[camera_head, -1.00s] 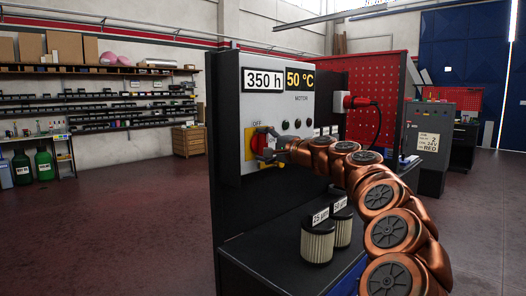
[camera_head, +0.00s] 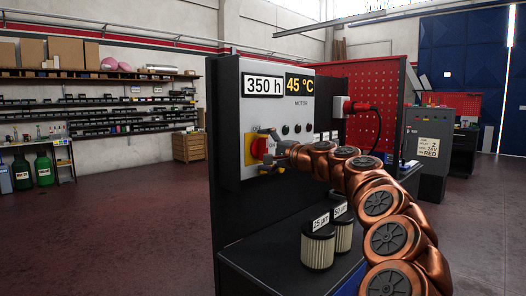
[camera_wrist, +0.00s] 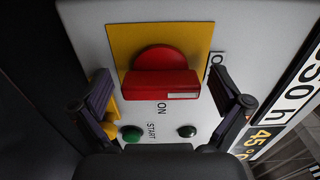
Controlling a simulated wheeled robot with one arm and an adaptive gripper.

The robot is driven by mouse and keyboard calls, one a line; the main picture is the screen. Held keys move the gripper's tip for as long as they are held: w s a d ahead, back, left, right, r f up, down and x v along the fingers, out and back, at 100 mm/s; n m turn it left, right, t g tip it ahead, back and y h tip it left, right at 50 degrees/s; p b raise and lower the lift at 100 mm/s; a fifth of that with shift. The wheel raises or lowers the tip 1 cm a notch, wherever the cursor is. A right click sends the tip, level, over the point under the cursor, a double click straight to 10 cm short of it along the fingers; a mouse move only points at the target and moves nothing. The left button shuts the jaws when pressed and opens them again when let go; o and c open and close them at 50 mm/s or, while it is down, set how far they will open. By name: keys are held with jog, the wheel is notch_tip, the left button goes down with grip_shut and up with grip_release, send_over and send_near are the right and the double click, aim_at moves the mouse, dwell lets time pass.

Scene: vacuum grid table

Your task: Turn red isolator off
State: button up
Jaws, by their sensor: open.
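The red isolator knob (camera_wrist: 160,78) sits on a yellow plate (camera_wrist: 120,42) on the grey panel. It also shows in the head view (camera_head: 259,148). In the wrist view its bar lies across the picture, with a white mark at the right end, toward a mostly hidden label beginning with "O". My gripper (camera_wrist: 160,88) is open in front of the knob, one finger off each end of the bar, with gaps visible. In the head view my gripper (camera_head: 270,150) partly covers the knob and the panel label.
A green START button (camera_wrist: 132,133) and a dark button (camera_wrist: 187,131) are close below the knob. The panel displays (camera_head: 280,86) read 350 h and 45 °C. Two filter canisters (camera_head: 318,248) stand on the bench below.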

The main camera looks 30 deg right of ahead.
jog(key=v, duration=1.2)
dwell(0.6)
